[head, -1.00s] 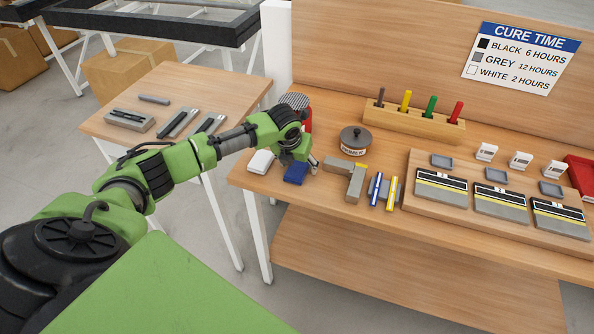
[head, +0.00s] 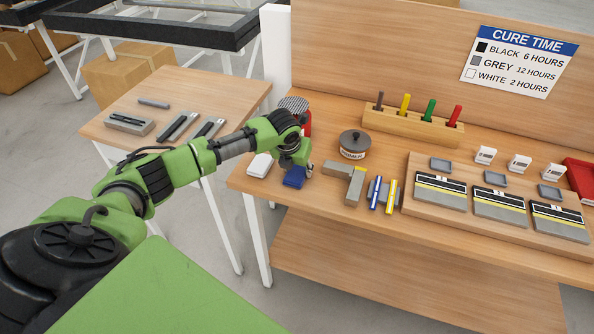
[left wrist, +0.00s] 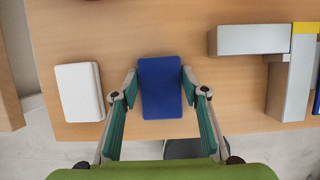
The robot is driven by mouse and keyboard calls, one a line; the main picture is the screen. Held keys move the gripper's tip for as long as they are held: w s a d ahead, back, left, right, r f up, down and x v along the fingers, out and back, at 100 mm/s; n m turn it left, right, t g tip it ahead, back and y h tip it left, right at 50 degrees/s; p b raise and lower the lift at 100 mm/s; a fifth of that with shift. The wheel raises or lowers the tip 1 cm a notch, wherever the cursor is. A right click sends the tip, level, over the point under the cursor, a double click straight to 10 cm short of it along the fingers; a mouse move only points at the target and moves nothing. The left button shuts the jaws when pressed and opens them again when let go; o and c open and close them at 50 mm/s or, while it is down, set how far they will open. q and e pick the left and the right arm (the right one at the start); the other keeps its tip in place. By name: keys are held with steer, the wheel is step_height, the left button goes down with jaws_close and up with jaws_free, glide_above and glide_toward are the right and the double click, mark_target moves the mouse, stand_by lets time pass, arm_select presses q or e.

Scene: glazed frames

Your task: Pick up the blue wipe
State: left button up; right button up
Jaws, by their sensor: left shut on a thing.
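The blue wipe (head: 294,177) is a dark blue folded block near the front left edge of the workbench. In the left wrist view the blue wipe (left wrist: 159,90) lies between the two fingers of my left gripper (left wrist: 159,84), whose tips press on its sides. In the head view my left gripper (head: 297,164) is low over the bench at the wipe and covers part of it. The wipe appears to be at the bench surface; I cannot tell if it is raised. My right gripper is not in view.
A white wipe (left wrist: 80,92) lies just left of the blue one. The bench front edge is close.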

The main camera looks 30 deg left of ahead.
arm_select(q)
steer(key=shift+r, duration=0.1)
step_height(320, 180, up, 2)
steer(key=shift+w+r+b, duration=0.1)
steer(key=shift+r+b, duration=0.1)
steer(key=shift+b, duration=0.2)
steer(key=s+a+r+b, duration=0.4)
steer(key=s+a+r, duration=0.3)
steer(key=s+r, duration=0.3)
steer(key=shift+s+r+b, duration=0.35)
steer(key=shift+s+r, duration=0.05)
steer(key=shift+s, duration=0.7)
steer(key=shift+o, duration=0.3)
steer(key=shift+a, duration=0.1)
steer(key=shift+c, duration=0.5)
